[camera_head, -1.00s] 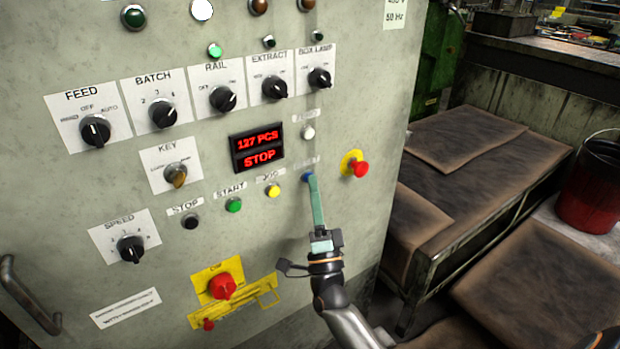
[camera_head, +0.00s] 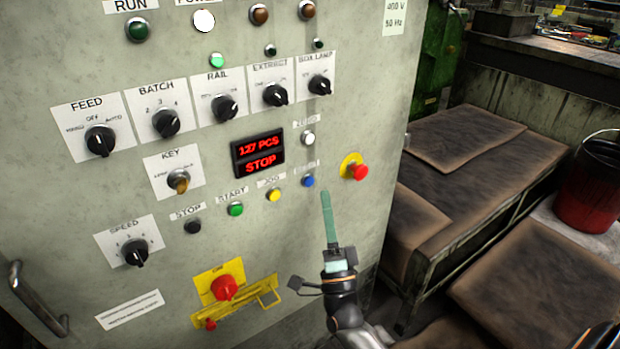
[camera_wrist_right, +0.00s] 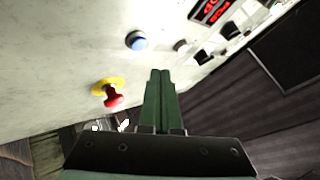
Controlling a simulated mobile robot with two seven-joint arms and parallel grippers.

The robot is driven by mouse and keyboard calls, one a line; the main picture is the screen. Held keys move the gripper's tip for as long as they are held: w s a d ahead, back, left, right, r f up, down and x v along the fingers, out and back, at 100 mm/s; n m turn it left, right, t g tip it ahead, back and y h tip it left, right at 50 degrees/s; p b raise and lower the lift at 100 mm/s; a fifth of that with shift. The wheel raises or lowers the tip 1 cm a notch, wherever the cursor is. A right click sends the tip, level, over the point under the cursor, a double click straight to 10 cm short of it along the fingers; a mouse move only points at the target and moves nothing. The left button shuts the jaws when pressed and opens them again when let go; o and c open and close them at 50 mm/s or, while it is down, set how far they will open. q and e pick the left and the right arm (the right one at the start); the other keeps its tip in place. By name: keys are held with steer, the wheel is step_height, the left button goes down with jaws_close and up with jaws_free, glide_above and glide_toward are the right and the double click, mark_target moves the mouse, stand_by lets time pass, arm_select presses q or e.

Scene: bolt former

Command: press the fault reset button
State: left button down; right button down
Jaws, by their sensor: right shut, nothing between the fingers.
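The grey control panel (camera_head: 120,195) fills the left and middle of the head view. A blue push button (camera_head: 308,181) sits right of the yellow button; its label is too blurred to read. The blue button also shows in the right wrist view (camera_wrist_right: 136,40). My right gripper (camera_head: 325,195) is shut and empty. Its green fingertips are apart from the blue button, below and to the right of it in the head view. In the right wrist view the shut fingers (camera_wrist_right: 159,75) point toward the panel. My left gripper is not in view.
A red mushroom button (camera_head: 360,172) on a yellow base is right of the blue button. A white button (camera_head: 308,138) is above it and a yellow button (camera_head: 273,195) to its left. The display (camera_head: 258,153) reads 127 PCS, STOP. A brown-topped bench (camera_head: 440,215) stands right of the panel.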

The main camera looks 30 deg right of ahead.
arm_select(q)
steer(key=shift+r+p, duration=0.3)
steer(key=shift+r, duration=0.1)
arm_select(e)
steer(key=shift+s+d+y, duration=0.1)
steer(key=shift+s+y, duration=0.2)
steer(key=shift+s, duration=0.85)
